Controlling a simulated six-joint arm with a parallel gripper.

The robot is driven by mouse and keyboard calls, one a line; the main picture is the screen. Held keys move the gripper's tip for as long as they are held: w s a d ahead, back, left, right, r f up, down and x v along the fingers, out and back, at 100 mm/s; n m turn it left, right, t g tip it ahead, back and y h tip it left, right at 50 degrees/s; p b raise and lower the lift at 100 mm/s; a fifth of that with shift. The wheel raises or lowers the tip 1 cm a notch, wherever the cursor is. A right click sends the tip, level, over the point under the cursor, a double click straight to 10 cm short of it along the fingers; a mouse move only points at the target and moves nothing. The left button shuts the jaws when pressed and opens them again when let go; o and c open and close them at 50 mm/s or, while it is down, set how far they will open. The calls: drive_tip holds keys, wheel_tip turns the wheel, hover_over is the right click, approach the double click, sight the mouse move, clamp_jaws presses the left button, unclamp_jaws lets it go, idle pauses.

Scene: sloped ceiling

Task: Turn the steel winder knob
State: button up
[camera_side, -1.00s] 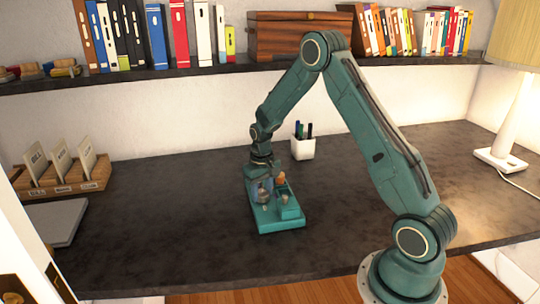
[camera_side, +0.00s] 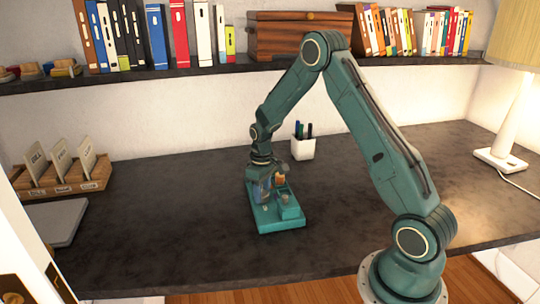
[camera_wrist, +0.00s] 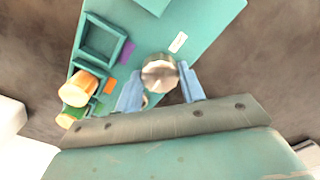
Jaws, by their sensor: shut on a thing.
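The steel winder knob (camera_wrist: 160,73) is a round metal knob on a teal winder base (camera_side: 280,224). In the wrist view it sits between the two blue fingers of my gripper (camera_wrist: 160,90). The fingers are shut on the knob from both sides. In the side view my gripper (camera_side: 266,190) reaches down over the left part of the base and hides the knob. The teal base also shows in the wrist view (camera_wrist: 206,36), with a square recess, an orange spool (camera_wrist: 84,88), a purple patch and a white patch.
A white pen cup (camera_side: 302,149) stands behind the base. A wooden card rack (camera_side: 65,182) is at the left and a lamp (camera_side: 500,158) at the right. A shelf with books and a wooden chest (camera_side: 290,38) runs above the back. The dark desk around the base is mostly clear.

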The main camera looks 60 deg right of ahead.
drive_tip(key=o, duration=1)
drive_tip(key=shift+r, duration=0.15)
wheel_tip(320, 180, up, 14)
drive_tip(key=shift+f, duration=0.15)
